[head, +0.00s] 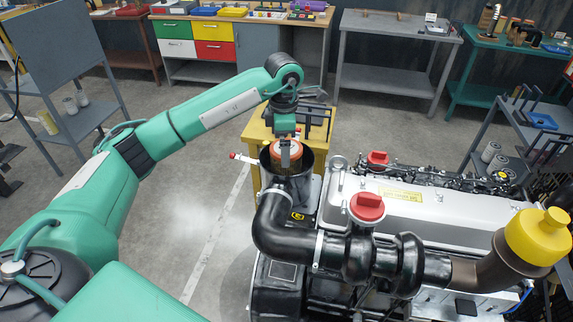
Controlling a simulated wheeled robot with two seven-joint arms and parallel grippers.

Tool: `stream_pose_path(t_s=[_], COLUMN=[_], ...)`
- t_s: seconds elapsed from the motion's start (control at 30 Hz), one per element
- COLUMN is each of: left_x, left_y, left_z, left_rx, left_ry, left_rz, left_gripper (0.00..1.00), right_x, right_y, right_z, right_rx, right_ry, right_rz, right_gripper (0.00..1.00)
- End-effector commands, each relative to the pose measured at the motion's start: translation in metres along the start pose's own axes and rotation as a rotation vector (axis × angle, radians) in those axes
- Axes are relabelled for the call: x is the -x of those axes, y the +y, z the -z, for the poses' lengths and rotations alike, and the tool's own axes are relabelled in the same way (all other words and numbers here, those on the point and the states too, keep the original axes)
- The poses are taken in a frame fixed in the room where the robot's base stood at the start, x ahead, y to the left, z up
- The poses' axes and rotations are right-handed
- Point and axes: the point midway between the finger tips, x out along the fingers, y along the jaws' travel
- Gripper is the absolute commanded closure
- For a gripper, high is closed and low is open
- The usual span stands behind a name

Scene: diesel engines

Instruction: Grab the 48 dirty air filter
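The air filter (276,156) shows an orange-red rim with a pale top. It sits at the mouth of the black round housing (288,181) on the engine's left end. My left gripper (285,158) points straight down over the filter, with its grey finger at the filter's top. One finger hides the other, so I cannot tell whether it is open or shut on the filter. The filter's lower body is hidden in the housing. My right gripper is not in view.
The diesel engine (430,208) fills the lower right, with red caps and a yellow cap (538,236). A yellow stand (258,130) is behind the housing. A grey shelf (60,60) is at left. Open floor (190,215) lies between.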

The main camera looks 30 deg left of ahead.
Motion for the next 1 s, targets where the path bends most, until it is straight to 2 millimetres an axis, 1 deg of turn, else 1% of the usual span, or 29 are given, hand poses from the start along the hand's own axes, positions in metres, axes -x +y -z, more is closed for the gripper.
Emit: stream_pose_path(t_s=[0.03,0.13,0.27,0.43,0.5,0.6,0.8,0.87,1.0], left_x=[-0.002,-0.006,-0.019,-0.041,-0.048,-0.053,-0.055,-0.054,-0.054], left_y=[0.0,0.0,0.003,0.004,0.004,0.004,0.005,0.005,0.005], left_z=[0.0,-0.001,-0.004,-0.005,-0.006,-0.006,-0.006,-0.006,-0.006], left_rx=[0.0,0.0,0.0,0.001,-0.001,-0.001,-0.001,-0.001,0.0], left_ry=[0.001,0.0,0.001,0.002,0.001,0.0,0.0,0.0,0.0], left_rz=[0.001,0.003,0.005,0.004,0.003,0.002,0.001,0.001,0.001], left_gripper=[0.0,0.0,0.0,0.0,0.0,0.0,0.0,0.1,0.37], right_x=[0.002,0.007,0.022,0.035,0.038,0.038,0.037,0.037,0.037], right_y=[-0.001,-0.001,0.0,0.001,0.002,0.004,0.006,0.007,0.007], right_z=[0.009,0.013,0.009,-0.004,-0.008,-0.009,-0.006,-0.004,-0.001], right_rx=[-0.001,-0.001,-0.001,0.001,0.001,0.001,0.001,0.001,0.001], right_ry=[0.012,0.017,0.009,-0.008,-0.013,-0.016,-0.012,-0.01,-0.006], right_rz=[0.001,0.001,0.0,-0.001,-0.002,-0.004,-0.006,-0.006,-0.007], right_gripper=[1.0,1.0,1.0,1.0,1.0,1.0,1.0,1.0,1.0])
